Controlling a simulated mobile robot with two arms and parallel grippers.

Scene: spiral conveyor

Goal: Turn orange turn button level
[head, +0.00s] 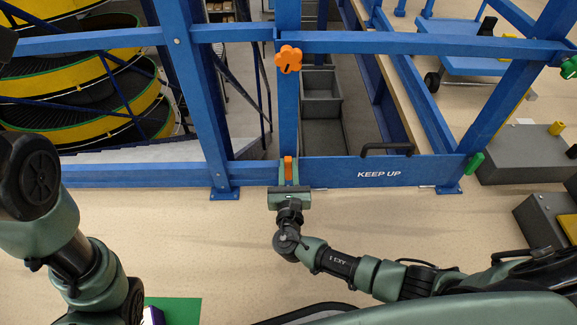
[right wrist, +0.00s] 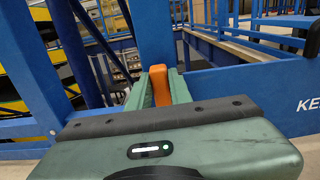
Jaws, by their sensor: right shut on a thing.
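The orange turn button (head: 288,166) is on the blue post at the lower rail, left of the "KEEP UP" board. In the head view its visible part looks upright and narrow. In the right wrist view the button (right wrist: 160,85) stands between the two green fingers. My right gripper (head: 289,174) is shut on it, and the fingers hide its sides. A second orange part, a flower-shaped knob (head: 288,58), sits higher on the same post. Links of my left arm show at the left, but its gripper does not.
The blue "KEEP UP" board (head: 385,172) with a black handle (head: 387,149) lies right of the button. Green knobs (head: 475,163) are at the right. A yellow and black spiral conveyor (head: 85,75) stands behind the frame. Grey boxes (head: 519,155) stand at the right.

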